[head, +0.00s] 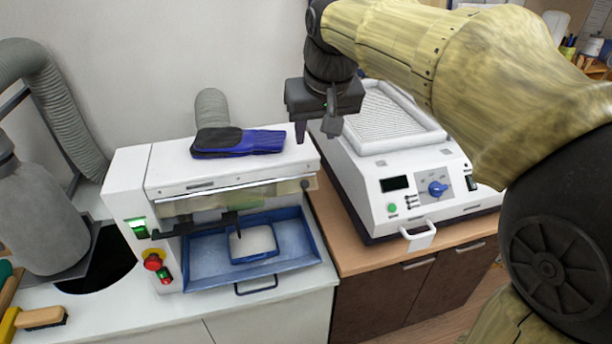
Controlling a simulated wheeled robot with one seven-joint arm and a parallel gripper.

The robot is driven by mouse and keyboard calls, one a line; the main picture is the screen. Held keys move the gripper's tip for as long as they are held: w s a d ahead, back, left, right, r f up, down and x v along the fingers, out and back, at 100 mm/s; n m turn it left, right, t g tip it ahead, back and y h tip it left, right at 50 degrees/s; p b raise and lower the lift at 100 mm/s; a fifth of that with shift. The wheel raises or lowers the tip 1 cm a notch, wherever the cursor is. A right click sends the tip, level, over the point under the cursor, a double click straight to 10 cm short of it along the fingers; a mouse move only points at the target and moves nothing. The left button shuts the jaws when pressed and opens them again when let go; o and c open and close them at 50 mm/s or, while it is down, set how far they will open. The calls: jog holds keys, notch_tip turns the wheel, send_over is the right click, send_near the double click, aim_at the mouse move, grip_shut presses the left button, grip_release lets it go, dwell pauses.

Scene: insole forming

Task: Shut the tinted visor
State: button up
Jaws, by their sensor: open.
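The tinted visor (225,202) is a see-through, yellowish-brown strip at the front of the white machine (130,190) on the left. It sits under the machine's top edge, above the opening, and is seen nearly edge-on. The opening below it is uncovered. My gripper (317,133) hangs above and behind the machine's right end, fingers pointing down. It is open and empty, apart from the visor.
A blue tray (205,263) with a blue-rimmed pale pad (253,241) fills the opening. A white heater-like unit (372,170) stands right. A red button (153,261) is at front left.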

aim_at(305, 183)
jog(key=p+x, duration=0.2)
jog(key=x, duration=1.5)
jog(key=shift+w+a+f, duration=0.1)
jog(key=shift+w+f, duration=0.05)
jog(key=shift+f, duration=0.05)
grip_shut()
